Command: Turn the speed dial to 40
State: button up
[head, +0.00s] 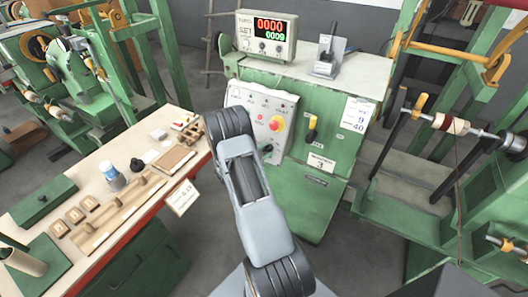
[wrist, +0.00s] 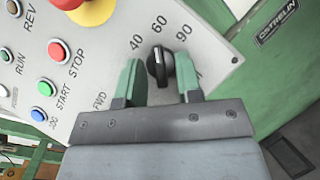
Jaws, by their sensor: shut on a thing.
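The speed dial (wrist: 158,66) is a black knob on the light grey control panel (wrist: 222,58). Its white line points up, near the 60 mark; 40 is to the left and 90 to the right. My gripper (wrist: 160,84) has its two green fingers on either side of the knob and is shut on it. In the head view the panel (head: 245,98) is on the green machine's front, and my arm covers its lower left part.
A red stop button on a yellow base (wrist: 92,8) is near the upper left of the dial. The STOP, START and JOG buttons are to the left. A display box (head: 268,35) reading 0000 and 0009 stands on the machine. A workbench (head: 80,185) is at left.

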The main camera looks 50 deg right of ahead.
jog(key=shift+f, duration=0.1)
jog(key=n+t+h+b, duration=0.1)
jog(key=n+t+b, duration=0.1)
jog(key=n, duration=0.2)
jog(key=shift+s+f, duration=0.1)
jog(key=shift+s, duration=0.05)
jog(key=n+t, duration=0.2)
jog(key=n, duration=0.1)
jog(key=n+t+b, duration=0.1)
jog(key=n+t, duration=0.1)
jog(key=n, duration=0.2)
jog(key=shift+s+n, duration=0.15)
jog(key=shift+n, duration=0.15)
jog(key=shift+n+t, duration=0.3)
jog(key=o, duration=0.5)
jog(key=shift+o, duration=0.2)
jog(key=b+v, duration=0.3)
jog(key=v, duration=1)
jog(key=shift+a, duration=0.35)
